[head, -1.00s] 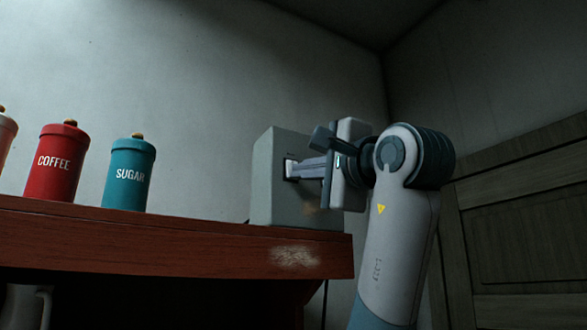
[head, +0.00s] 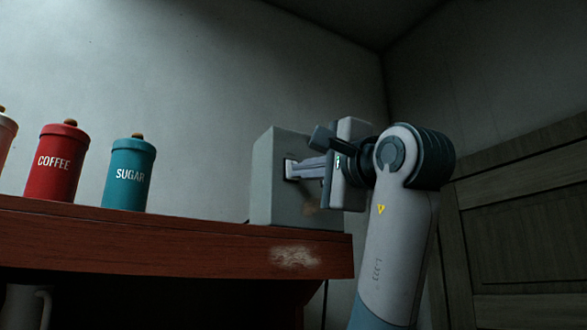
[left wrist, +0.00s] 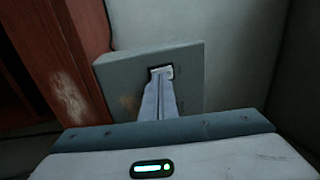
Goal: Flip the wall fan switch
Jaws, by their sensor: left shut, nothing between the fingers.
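The switch is a grey box (head: 278,185) at the right end of the wooden shelf, with a small dark slot holding a pale rocker on its face. In the left wrist view the box (left wrist: 120,78) fills the middle, and the pale rocker (left wrist: 168,71) shows at the fingertips. My left gripper (head: 290,171) is shut and empty, its fingertips at the slot and seemingly touching the rocker. The fingers (left wrist: 160,82) hide part of the rocker, so its position is hard to tell. My right gripper is out of view.
A red coffee canister (head: 56,163) and a teal sugar canister (head: 129,174) stand on the wooden shelf (head: 150,245), left of the box. A pale canister (head: 6,140) is cut off at the left edge. A panelled wooden door (head: 525,220) is at right.

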